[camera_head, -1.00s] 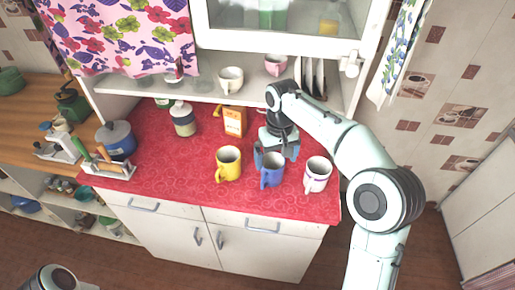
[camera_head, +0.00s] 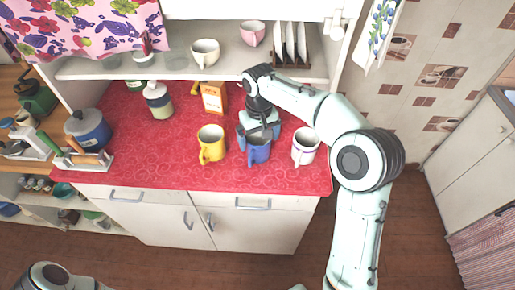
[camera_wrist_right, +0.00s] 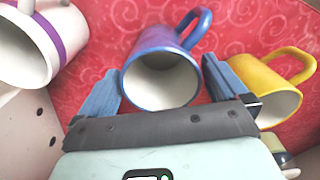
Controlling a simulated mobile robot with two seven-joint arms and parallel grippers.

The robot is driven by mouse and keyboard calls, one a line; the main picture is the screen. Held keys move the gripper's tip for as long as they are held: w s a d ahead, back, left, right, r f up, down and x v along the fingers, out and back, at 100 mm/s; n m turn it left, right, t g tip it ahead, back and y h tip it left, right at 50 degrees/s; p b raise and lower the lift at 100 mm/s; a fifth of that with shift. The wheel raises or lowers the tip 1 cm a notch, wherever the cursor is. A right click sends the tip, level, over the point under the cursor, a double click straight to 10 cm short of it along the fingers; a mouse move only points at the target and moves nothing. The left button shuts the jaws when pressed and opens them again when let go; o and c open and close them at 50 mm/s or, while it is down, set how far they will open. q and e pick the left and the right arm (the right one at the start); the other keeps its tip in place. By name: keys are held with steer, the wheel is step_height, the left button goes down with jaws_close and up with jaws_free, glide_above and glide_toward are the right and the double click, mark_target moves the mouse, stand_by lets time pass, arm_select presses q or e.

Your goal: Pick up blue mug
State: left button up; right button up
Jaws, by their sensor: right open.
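The blue mug (camera_head: 259,149) stands upright on the red oilcloth counter, between the yellow mug and the white mug. My right gripper (camera_head: 259,132) is open right behind it in the head view. In the wrist view the blue mug (camera_wrist_right: 161,78) sits between the two blue fingers of the gripper (camera_wrist_right: 160,88), its handle pointing up and right. I see small gaps beside the mug and cannot tell whether a finger touches it. My left gripper is not visible.
The yellow mug (camera_head: 211,143) stands close on the left, the white mug (camera_head: 305,146) with a purple band close on the right. An orange box (camera_head: 213,98) stands behind. The counter's front left (camera_head: 150,165) is clear.

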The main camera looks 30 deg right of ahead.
mark_target(259, 145)
step_height(259, 145, down, 4)
steer(key=shift+s+r, duration=0.15)
steer(key=c, duration=1)
steer(key=shift+c, duration=0.3)
steer(key=shift+r, duration=0.15)
